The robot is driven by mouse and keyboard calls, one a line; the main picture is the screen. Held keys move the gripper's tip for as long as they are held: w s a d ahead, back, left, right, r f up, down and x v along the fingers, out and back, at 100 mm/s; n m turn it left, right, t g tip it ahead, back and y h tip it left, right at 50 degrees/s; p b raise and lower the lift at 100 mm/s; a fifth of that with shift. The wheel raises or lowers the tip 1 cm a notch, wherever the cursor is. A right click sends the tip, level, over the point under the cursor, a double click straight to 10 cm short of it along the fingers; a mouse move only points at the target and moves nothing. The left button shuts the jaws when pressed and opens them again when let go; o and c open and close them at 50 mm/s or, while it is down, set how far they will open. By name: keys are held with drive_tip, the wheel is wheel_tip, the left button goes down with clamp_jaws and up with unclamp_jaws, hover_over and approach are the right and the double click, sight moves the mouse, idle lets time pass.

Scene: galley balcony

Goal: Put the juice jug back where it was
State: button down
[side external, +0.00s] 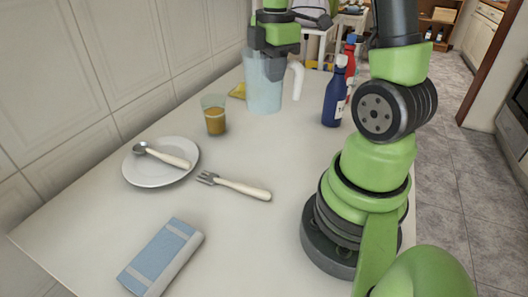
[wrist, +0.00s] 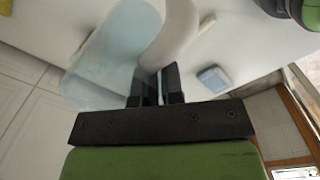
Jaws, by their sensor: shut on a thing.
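The juice jug (side external: 264,88) is a pale blue, see-through jug with a white handle (side external: 296,82), upright at the far end of the table. It fills the left of the wrist view (wrist: 105,55), its white handle (wrist: 172,32) curving down to my fingers. My gripper (side external: 275,52) is at the jug's top and is shut on it; the fingers also show in the wrist view (wrist: 158,85), at the handle. I cannot tell whether the jug's base touches the table. A glass (side external: 215,116) of orange-brown juice stands nearer, left of the jug.
A plate (side external: 138,176) with a spoon, a fork (side external: 235,186) and a folded blue cloth (side external: 161,256) lie on the near table. A blue bottle (side external: 335,98) and a red bottle (side external: 350,55) stand right of the jug. Something yellow (side external: 238,91) lies left of it. The table's middle is clear.

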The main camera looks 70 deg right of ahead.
wheel_tip(320, 180, down, 13)
idle(0.6)
drive_tip(key=shift+f, duration=0.1)
drive_tip(key=shift+f, duration=0.15)
drive_tip(key=c, duration=1.2)
unclamp_jaws()
drive_tip(key=shift+c, duration=0.2)
